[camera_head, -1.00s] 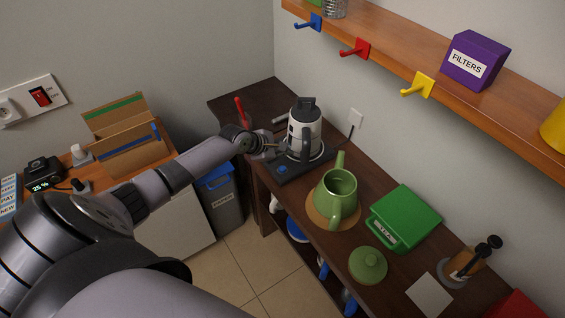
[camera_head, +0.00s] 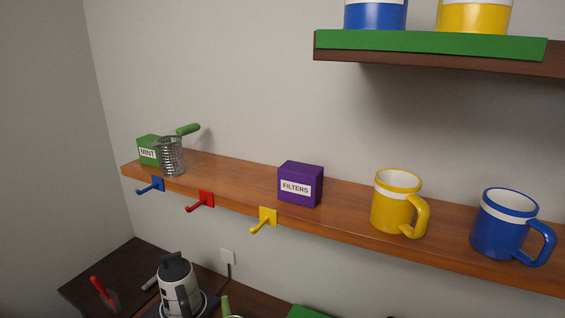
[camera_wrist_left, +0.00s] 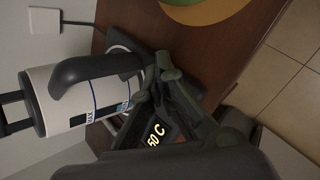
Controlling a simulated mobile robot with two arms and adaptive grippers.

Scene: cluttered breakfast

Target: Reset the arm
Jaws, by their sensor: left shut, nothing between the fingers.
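My left gripper (camera_wrist_left: 165,70) shows in the left wrist view, shut and empty. Its fingertips are beside the dark handle of the white and black kettle (camera_wrist_left: 40,100), which stands on its base; whether they touch the handle I cannot tell. A lit display reading 50 C (camera_wrist_left: 157,134) shows partly behind the fingers. In the head view the kettle (camera_head: 180,289) is at the bottom left on the dark counter, and neither arm is in that view.
A wooden shelf (camera_head: 345,222) carries a purple FILTERS box (camera_head: 300,183), a yellow mug (camera_head: 395,201), a blue mug (camera_head: 505,223), a green MINT box (camera_head: 148,150) and a strainer (camera_head: 172,157). Several coloured hooks (camera_head: 263,219) stick out below. A higher shelf (camera_head: 430,60) holds more mugs.

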